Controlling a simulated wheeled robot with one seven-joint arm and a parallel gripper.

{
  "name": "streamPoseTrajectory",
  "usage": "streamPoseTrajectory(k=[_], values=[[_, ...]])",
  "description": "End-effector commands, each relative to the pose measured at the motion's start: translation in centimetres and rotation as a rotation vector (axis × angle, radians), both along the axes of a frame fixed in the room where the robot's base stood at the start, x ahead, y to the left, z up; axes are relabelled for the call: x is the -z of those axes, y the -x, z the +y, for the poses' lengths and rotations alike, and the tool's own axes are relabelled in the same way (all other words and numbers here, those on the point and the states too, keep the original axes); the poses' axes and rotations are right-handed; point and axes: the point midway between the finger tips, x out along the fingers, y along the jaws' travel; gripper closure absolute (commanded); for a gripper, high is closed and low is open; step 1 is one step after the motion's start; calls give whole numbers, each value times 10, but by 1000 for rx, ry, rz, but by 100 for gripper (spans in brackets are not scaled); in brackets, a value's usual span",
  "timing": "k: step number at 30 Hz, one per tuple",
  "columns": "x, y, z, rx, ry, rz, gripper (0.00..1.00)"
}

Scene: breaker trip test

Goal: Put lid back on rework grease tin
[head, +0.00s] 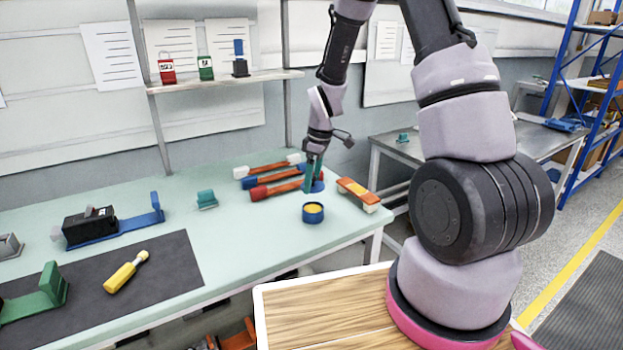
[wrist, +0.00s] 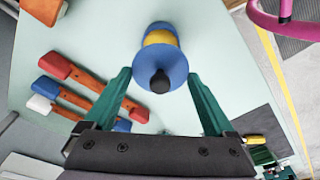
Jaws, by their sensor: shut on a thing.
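The grease tin (head: 313,213) is a small round blue tin with yellow showing in its open top, upright on the pale green bench near its front right edge. It also shows in the wrist view (wrist: 159,38), partly hidden behind the lid. The lid (wrist: 162,62) is a blue disc with a black knob. My gripper (wrist: 160,76) is shut on the lid, with a green finger at each side of it. In the head view my gripper (head: 313,184) and the lid (head: 319,187) are just behind the tin, apart from it.
Several red, blue and white-ended bars (head: 276,188) lie left of my gripper. An orange bar (head: 358,193) lies to the right near the bench edge. A small teal block (head: 207,199), a yellow-handled tool (head: 125,272) and a dark mat (head: 170,290) are further left. Bench between is clear.

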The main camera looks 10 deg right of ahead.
Motion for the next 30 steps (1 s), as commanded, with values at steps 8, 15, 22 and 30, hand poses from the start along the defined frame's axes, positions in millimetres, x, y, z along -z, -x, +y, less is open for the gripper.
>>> streamPoseTrajectory(k=[8, 15, 22, 30], values=[[26, 1, 0, 1, 1, 3, 63], [47, 0, -1, 1, 1, 3, 63], [57, 0, -1, 1, 0, 1, 64], [59, 0, 0, 1, 0, 0, 64]])
